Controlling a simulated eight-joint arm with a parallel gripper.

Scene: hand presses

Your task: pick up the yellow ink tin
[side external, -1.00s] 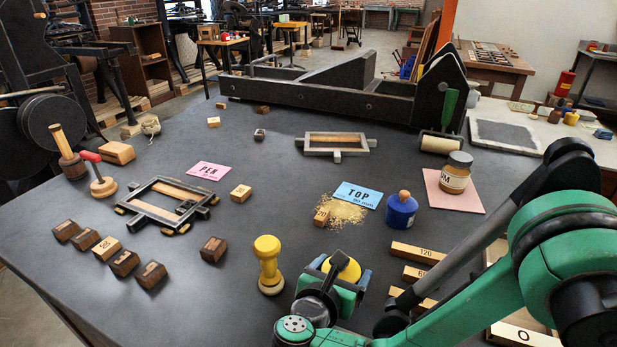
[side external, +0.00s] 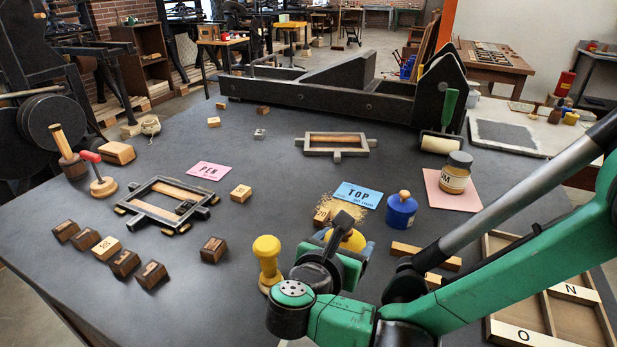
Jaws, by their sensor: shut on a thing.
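The yellow ink tin (side external: 352,239) shows only in part, as a rounded yellow top between the fingers of my gripper (side external: 345,243). My gripper is shut on it. Its lower part and the space beneath it are hidden by my gripper and arm, so I cannot see how far it is from the table. A yellow-handled tool (side external: 267,260) with a pale base stands upright just left of my gripper, apart from the tin.
A blue pot (side external: 401,211) and the blue TOP card (side external: 358,195) lie just behind my gripper, beside scattered yellow grains.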

